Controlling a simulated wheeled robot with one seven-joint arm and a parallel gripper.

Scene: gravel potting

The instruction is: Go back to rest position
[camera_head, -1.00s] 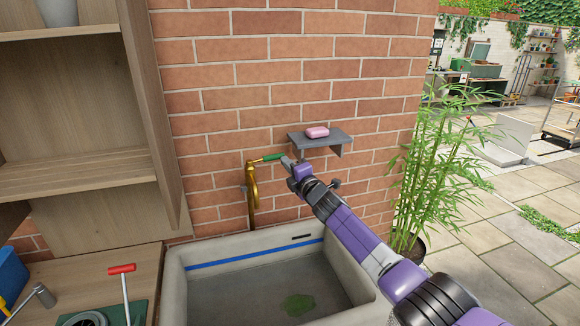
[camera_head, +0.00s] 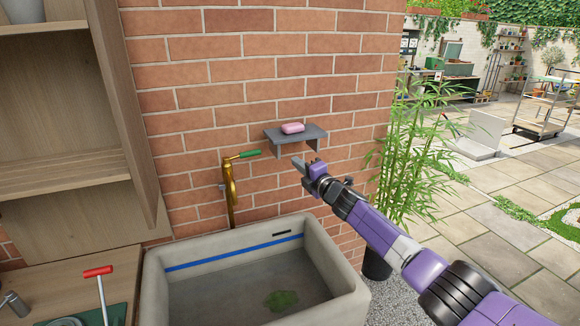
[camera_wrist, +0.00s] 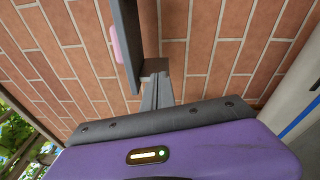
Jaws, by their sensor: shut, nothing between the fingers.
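My gripper (camera_head: 299,164) is shut and empty in the head view, on the purple arm that reaches in from the lower right. It is below the small grey shelf and to the right of the brass tap (camera_head: 231,190), clear of the tap's green handle (camera_head: 243,155). In the wrist view the closed fingers (camera_wrist: 156,92) point toward the brick wall, close to the shelf's edge in the picture; I cannot tell the exact gap.
The grey shelf (camera_head: 309,139) holds a pink soap (camera_head: 292,128). A stone sink (camera_head: 327,258) stands below the tap. A wooden cabinet (camera_head: 60,145) is at left, a bamboo plant (camera_head: 414,145) at right. The paving (camera_head: 450,225) at right looks open.

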